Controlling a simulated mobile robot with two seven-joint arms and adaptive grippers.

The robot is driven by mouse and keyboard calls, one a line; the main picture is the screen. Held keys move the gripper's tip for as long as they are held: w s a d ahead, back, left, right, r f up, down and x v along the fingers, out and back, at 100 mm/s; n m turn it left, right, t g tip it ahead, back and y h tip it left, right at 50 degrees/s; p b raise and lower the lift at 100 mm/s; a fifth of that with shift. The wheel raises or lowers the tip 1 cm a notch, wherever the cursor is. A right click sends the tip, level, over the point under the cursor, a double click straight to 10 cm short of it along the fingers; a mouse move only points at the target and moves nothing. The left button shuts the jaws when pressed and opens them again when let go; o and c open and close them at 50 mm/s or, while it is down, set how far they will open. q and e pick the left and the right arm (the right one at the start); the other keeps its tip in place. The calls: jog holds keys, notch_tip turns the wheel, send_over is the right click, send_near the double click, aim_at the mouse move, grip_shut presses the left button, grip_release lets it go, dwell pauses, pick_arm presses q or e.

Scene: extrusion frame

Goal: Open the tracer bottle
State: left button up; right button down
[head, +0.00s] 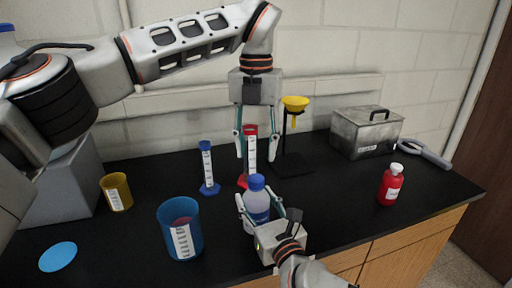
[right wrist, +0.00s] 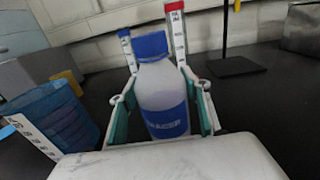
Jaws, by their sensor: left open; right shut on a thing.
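The tracer bottle (head: 257,207) is a pale bottle with a blue label and a blue cap (head: 256,182). It stands upright at the front of the black bench. My right gripper (head: 258,212) is shut on its body from the front. In the right wrist view the bottle (right wrist: 161,95) sits between the two fingers, with its blue cap (right wrist: 150,46) on top. My left gripper (head: 244,143) is open, pointing down above and behind the bottle. Its fingers are apart from the cap, near the red cylinder.
A red graduated cylinder (head: 250,152) and a blue one (head: 208,168) stand behind the bottle. A blue beaker (head: 178,228) is to the left, a yellow beaker (head: 116,191) farther left. A red bottle (head: 391,184), a metal box (head: 366,132) and a funnel stand (head: 295,104) are right.

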aim_at(256, 178)
pick_arm(q)
jog(key=m, duration=1.4)
jog(key=shift+m, duration=0.3)
jog(key=m, duration=0.3)
jog(key=shift+m, duration=0.3)
jog(key=m, duration=0.3)
jog(key=shift+m, duration=0.3)
jog(key=m, duration=0.7)
jog(key=shift+m, duration=0.3)
jog(key=shift+f, duration=0.4)
notch_tip(256, 178, down, 7)
jog(key=shift+f, duration=0.15)
